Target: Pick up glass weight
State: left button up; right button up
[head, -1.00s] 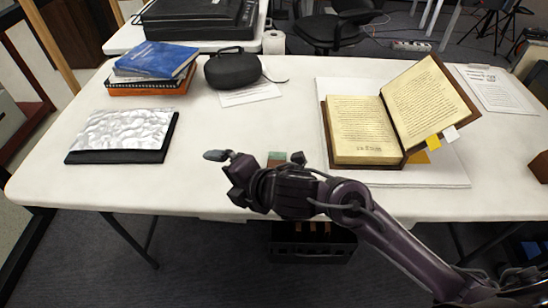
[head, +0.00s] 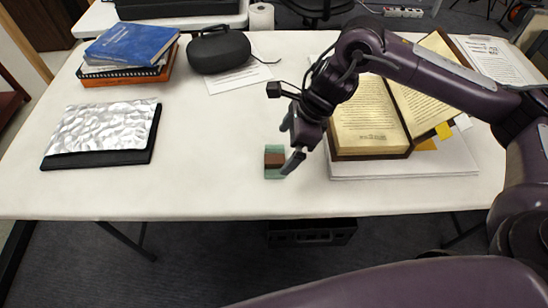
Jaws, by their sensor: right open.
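The glass weight (head: 274,170) is a small translucent green block with a brown band across its middle. It lies on the white table, left of the open book, near the front edge. My right gripper (head: 289,143) is open, with its fingers pointing down and left. Its fingertips are close to the weight's right and upper side, and one finger overlaps the weight's right edge in the picture. I cannot tell whether they touch. My left gripper is not in view.
The open book (head: 368,118) stands on white boards right of the weight. A silver-topped black folder (head: 100,130), stacked books (head: 130,45) and a black case (head: 220,52) are on the left and back. The table (head: 205,160) is clear left of the weight.

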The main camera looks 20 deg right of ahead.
aim_at(275, 158)
jog(key=x, duration=0.5)
jog(key=shift+w+a+f, duration=0.15)
jog(key=shift+w+a, duration=0.05)
jog(key=shift+c, duration=0.4)
jog(key=c, duration=1)
